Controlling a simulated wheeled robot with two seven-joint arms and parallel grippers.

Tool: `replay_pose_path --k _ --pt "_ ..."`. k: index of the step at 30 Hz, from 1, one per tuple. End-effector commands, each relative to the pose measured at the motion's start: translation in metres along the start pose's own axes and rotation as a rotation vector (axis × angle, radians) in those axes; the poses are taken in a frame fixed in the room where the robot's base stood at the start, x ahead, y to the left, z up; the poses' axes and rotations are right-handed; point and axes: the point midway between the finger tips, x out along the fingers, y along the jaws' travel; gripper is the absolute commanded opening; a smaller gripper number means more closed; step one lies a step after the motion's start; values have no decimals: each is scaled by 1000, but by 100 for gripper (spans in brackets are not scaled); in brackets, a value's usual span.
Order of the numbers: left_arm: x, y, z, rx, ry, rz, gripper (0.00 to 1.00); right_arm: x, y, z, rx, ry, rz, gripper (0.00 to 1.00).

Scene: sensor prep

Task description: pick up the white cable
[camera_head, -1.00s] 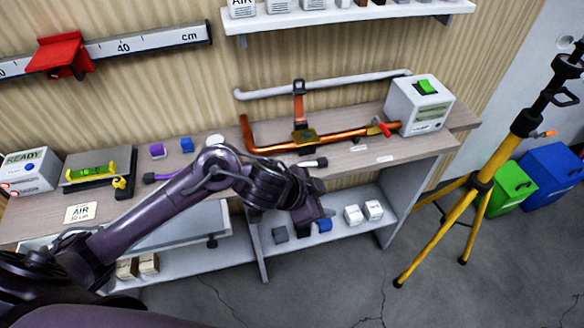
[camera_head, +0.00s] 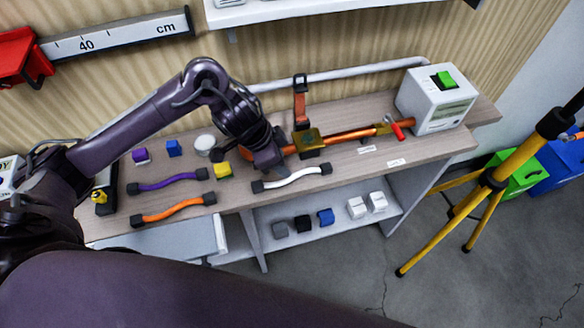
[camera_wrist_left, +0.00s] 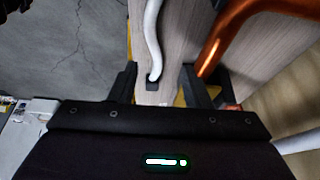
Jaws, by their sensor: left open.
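The white cable (camera_head: 293,178) lies slightly curved near the front edge of the wooden bench top, with a black plug at each end. My left gripper (camera_head: 270,172) is over the bench just beside the cable's left end. In the left wrist view the white cable (camera_wrist_left: 153,40) runs up from between the two fingers, its black end (camera_wrist_left: 152,84) lying between the fingertips of my open left gripper (camera_wrist_left: 163,80). The fingers do not appear to touch the cable. My right gripper is not in view.
A purple cable (camera_head: 167,182) and an orange cable (camera_head: 173,207) lie left of the white one. A copper pipe (camera_head: 345,136) with a clamp lies behind it. A white box (camera_head: 436,98) stands at the right, and small blocks sit on the lower shelf.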

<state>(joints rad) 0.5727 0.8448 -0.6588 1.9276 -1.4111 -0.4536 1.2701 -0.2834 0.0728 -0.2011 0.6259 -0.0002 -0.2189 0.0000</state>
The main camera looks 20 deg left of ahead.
Motion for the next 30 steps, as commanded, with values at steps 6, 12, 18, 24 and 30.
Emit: replay_pose_path --k 6,12,18,24,30 --pt "27 4 2 -2 -2 3 44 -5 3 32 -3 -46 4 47" --pt "56 5 3 -1 -1 0 44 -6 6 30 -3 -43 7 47" --pt "62 5 3 2 -1 -1 44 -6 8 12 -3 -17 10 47" --pt "62 5 3 1 0 -1 33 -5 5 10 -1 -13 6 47" --pt "62 5 3 1 0 -2 7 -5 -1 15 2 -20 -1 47"
